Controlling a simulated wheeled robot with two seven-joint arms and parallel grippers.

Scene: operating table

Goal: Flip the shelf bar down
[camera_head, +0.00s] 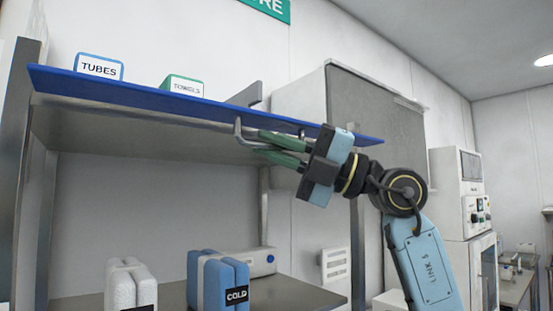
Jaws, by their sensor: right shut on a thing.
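The shelf bar (238,130) is a thin grey metal rod with a bent end. It hangs just below the blue front edge of the upper shelf (150,95), right of the shelf's middle. My right gripper (262,145) reaches in from the right, under the shelf edge. Its green fingers are shut on the bar and hide part of it. The rest of the bar behind the gripper is hard to make out. My left gripper is out of view.
Boxes labelled TUBES (98,67) and TOWELS (183,86) stand on the upper shelf. A white pack (122,283) and a blue COLD pack (205,275) stand on the lower shelf (295,293). A grey-fronted cabinet (375,115) hangs behind my right gripper.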

